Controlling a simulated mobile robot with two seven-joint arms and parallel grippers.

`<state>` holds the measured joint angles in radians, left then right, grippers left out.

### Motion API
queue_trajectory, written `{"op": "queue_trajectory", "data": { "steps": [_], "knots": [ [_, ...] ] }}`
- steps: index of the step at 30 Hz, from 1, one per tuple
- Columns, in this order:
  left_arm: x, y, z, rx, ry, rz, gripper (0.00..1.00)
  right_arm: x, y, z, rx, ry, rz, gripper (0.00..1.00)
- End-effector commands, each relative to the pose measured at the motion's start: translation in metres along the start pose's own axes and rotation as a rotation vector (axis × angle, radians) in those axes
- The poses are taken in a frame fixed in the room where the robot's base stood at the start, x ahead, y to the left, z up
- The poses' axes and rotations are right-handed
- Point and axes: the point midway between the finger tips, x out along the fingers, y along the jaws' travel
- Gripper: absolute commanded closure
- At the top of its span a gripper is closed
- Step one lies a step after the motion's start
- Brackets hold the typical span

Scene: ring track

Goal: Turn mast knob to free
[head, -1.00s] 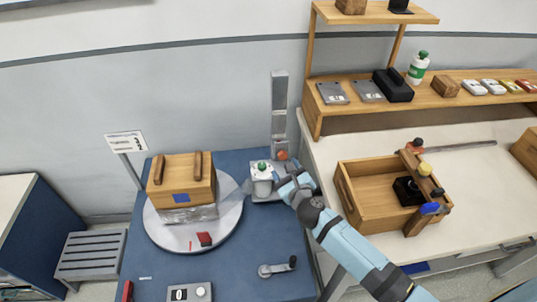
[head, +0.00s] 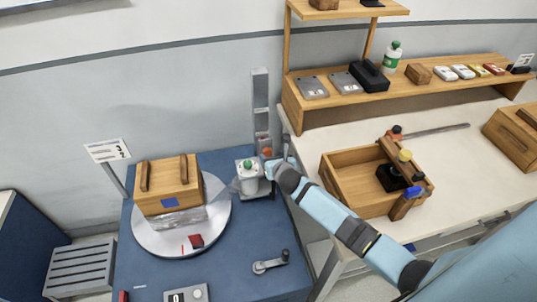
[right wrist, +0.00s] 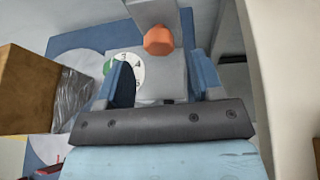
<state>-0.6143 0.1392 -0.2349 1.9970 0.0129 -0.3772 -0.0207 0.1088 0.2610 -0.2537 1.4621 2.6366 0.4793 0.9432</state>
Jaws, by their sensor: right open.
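The orange mast knob (head: 267,152) sits low on the grey upright mast (head: 261,100) at the back of the blue table. It also shows in the right wrist view (right wrist: 158,40), ahead of my fingers. My right gripper (head: 270,168) is just in front of the mast, close below the knob. In the right wrist view my right gripper (right wrist: 160,78) is open, with its two blue fingers apart and nothing between them. The knob lies beyond the fingertips, apart from them. My left gripper is not in view.
A turntable (head: 217,215) carries a wooden box (head: 168,188). A crank (head: 271,263) is at the front. A wooden tray (head: 345,185) stands on the white counter at right.

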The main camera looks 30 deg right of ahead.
Motion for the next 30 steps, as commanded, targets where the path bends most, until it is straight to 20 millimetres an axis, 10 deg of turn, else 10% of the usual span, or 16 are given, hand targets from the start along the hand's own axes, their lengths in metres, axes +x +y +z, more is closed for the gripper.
{"op": "queue_trajectory", "data": {
  "steps": [19,26,30],
  "knots": [
    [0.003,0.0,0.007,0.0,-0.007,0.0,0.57,0.043,0.0,0.0,-0.001,0.0,0.001,0.39],
    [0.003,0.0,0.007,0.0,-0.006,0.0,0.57,0.043,0.0,0.0,-0.001,0.0,0.001,0.88],
    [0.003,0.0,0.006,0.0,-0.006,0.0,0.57,0.043,0.0,0.0,-0.003,0.0,0.0,0.88]
  ]
}}
